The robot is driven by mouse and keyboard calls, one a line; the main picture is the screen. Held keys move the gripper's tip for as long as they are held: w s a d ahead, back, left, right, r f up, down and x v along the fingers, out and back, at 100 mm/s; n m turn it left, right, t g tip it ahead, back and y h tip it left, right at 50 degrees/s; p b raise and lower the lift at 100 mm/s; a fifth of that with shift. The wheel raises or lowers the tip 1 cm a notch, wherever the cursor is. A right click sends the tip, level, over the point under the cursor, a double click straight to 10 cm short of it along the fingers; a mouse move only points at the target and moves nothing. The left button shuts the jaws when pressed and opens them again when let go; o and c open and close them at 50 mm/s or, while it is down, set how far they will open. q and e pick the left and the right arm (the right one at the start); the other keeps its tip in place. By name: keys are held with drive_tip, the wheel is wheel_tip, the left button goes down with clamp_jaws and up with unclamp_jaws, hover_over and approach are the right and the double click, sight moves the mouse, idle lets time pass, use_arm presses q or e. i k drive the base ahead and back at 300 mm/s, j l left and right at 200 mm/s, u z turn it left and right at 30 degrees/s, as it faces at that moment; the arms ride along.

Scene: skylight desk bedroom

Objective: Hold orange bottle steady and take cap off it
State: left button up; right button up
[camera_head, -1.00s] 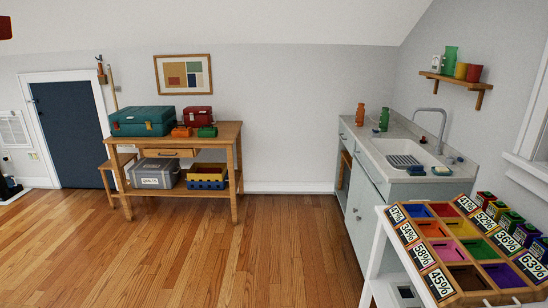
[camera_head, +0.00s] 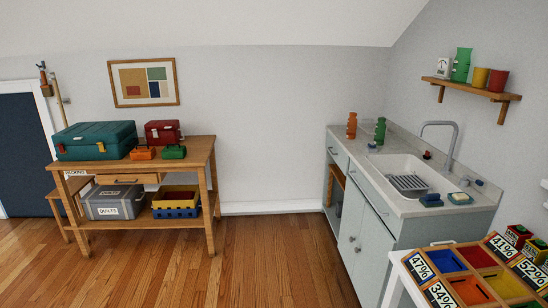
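The orange bottle (camera_head: 351,125) stands upright at the far left end of the sink counter (camera_head: 407,206). It is small in view, and I cannot make out its cap clearly. A green bottle (camera_head: 380,131) stands just to its right, apart from it. Neither of my grippers shows in the head view.
The counter holds a sink (camera_head: 425,172) with a tall faucet (camera_head: 440,140). A workbench (camera_head: 209,160) with toolboxes stands at the left. A sorting tray stand (camera_head: 398,262) fills the lower right. Open wooden floor (camera_head: 270,260) lies between the workbench and the counter.

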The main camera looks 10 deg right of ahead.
sight(352, 121)
drive_tip(key=i+j+z, duration=0.1)
drive_tip(key=i, duration=2.5)
drive_tip(key=i+z, duration=0.2)
drive_tip(key=i, duration=0.3)
drive_tip(key=i+z, duration=0.2)
drive_tip(key=i, duration=0.3)
drive_tip(key=i+j+z, duration=0.25)
drive_tip(key=i, duration=0.2)
drive_tip(key=i+j+z, duration=0.2)
drive_tip(key=i, duration=0.3)
drive_tip(key=l, duration=0.1)
